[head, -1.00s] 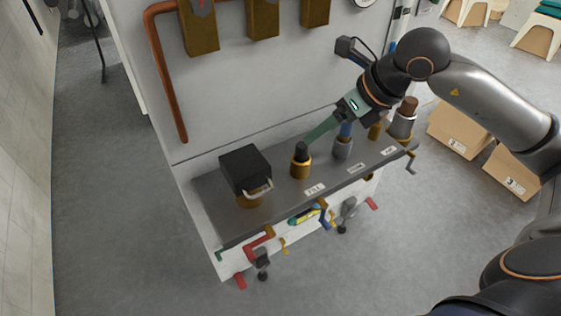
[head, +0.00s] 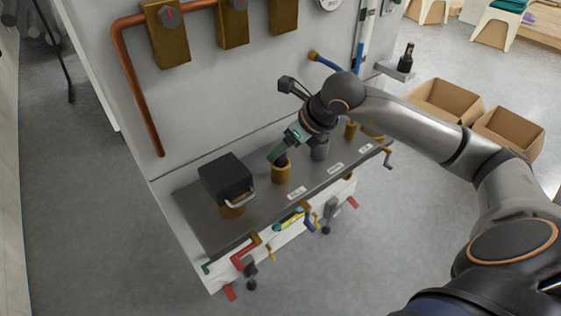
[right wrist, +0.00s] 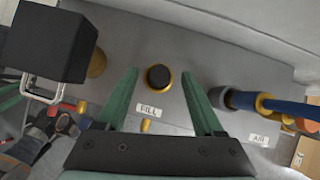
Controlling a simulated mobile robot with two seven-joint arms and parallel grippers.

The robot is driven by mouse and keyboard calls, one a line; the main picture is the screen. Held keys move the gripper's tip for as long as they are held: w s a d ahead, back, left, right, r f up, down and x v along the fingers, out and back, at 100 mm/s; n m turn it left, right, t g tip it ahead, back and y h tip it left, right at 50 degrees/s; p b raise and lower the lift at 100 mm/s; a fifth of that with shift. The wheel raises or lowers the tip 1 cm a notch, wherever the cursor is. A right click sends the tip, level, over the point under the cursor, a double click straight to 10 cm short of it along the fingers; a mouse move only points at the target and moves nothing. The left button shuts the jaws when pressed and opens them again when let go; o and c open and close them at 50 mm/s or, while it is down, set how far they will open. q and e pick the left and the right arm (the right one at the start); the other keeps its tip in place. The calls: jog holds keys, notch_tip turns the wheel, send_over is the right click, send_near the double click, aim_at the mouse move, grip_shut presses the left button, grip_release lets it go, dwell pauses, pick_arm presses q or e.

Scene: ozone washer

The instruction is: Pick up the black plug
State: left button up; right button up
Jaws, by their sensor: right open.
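The black plug (right wrist: 158,77) is upright in a brass fitting (head: 281,175) above the FILL label. In the head view, the plug (head: 282,161) is partly hidden by the green fingers. My right gripper (right wrist: 160,76) is open, its two green fingers on either side of the plug with gaps to both. The fingers point down toward the plug, and it is not gripped. In the head view, this gripper (head: 274,157) comes in from the right. My left gripper is not in view.
A black box with a metal handle (head: 226,178) stands left of the plug. A grey fitting with a blue hose (right wrist: 222,98) stands to the right, near the right finger. The wall panel (head: 215,85) rises behind the shelf. Colored valve handles hang along the front.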

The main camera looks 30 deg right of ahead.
jog(key=shift+x, duration=1.3)
grip_shut()
